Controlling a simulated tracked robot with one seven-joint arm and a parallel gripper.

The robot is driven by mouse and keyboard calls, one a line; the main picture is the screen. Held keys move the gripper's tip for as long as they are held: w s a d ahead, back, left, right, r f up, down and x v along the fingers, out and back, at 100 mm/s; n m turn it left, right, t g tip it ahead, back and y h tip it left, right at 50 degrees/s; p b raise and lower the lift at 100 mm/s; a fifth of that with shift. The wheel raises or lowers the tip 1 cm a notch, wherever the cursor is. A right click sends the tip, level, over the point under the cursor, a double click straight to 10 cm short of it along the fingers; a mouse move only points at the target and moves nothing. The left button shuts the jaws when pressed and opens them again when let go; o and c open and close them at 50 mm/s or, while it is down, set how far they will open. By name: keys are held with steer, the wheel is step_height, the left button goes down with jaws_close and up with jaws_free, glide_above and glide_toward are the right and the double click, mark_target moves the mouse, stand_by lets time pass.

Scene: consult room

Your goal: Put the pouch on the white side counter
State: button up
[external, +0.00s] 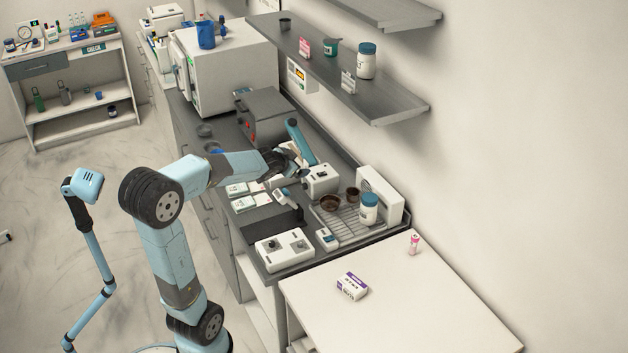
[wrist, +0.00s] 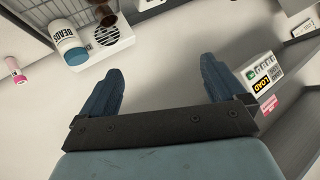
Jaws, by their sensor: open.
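I cannot make out the pouch for certain in either view; my arm hides part of the grey counter (external: 262,258). The white side counter (external: 405,305) is at the lower right of the external view, with a bare area around the items on it. My gripper is over the back part of the grey counter in the external view, where its fingers are hard to see. In the wrist view my gripper (wrist: 160,80) has its two blue fingers wide apart, with only pale wall between them.
A purple and white box (external: 352,286) and a small pink bottle (external: 414,244) stand on the side counter. A rack with a blue-capped jar (external: 369,208) and brown cups is on the grey counter. A wall shelf (external: 380,92) hangs above. A dark machine (external: 265,115) stands behind.

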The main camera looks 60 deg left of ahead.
steer(key=s+d+h, duration=0.1)
steer(key=s+d, duration=0.3)
steer(key=d, duration=0.3)
steer(key=s+d+g+h, duration=0.1)
steer(key=s+d, duration=0.4)
steer(key=d, duration=0.3)
steer(key=shift+d+g, duration=0.15)
steer(key=shift+g, duration=0.15)
steer(key=shift+o, duration=0.3)
steer(key=s+d+f+m+g+h, duration=0.1)
steer(key=s+d+f+h, duration=0.1)
steer(key=s+d, duration=0.5)
steer(key=s+d+f+g+h, duration=0.1)
steer(key=s+d+f+h, duration=0.1)
steer(key=s+d, duration=0.5)
steer(key=shift+s+f+m+h, duration=0.3)
steer(key=shift+s+f+m, duration=0.1)
steer(key=shift+s, duration=0.3)
